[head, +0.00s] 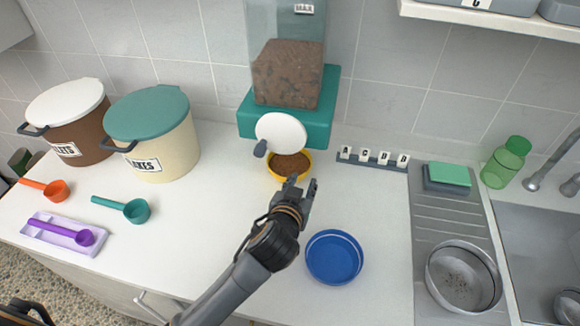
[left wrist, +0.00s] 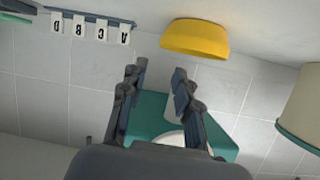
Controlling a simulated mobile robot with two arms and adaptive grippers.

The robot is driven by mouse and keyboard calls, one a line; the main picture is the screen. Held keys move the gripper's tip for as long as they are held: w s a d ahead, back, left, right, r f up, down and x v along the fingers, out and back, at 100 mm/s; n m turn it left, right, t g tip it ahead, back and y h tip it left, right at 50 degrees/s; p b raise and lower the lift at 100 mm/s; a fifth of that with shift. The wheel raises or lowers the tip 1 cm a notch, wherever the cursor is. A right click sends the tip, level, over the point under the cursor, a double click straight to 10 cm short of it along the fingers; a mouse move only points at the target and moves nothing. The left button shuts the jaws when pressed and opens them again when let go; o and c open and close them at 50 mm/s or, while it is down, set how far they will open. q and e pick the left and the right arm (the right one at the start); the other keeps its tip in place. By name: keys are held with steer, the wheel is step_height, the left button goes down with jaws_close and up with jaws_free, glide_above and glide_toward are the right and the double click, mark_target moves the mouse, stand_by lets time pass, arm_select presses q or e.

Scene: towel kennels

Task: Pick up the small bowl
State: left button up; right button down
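The small yellow bowl (head: 273,173) stands on the counter under the dispenser's white round flap, with brown kibble in it. It also shows in the upside-down left wrist view (left wrist: 195,40), beyond my fingertips and off to one side. My left gripper (head: 301,184) is at the bowl's near right side in the head view and overlaps part of its rim. Its two fingers are apart with nothing between them, as the left wrist view (left wrist: 159,70) shows. Whether a finger touches the bowl I cannot tell.
The teal-based kibble dispenser (head: 288,110) stands behind the bowl. A blue bowl (head: 334,257) lies right of my left arm. A lettered rack (head: 373,160) is at the back right. Lidded bins (head: 155,135) and scoops (head: 125,208) are at left. A metal bowl (head: 463,276) is by the sink.

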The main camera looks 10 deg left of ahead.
mark_target(309, 170)
arm_select(q)
steer(key=x, duration=0.4)
steer(key=shift+w+f, duration=0.2)
steer(key=shift+w, duration=0.15)
steer(key=shift+w+f+p, duration=0.1)
steer(key=shift+w+p, duration=0.4)
steer(key=x, duration=0.4)
steer(key=shift+f+p, duration=0.25)
steer(key=shift+p, duration=0.15)
jaws_close()
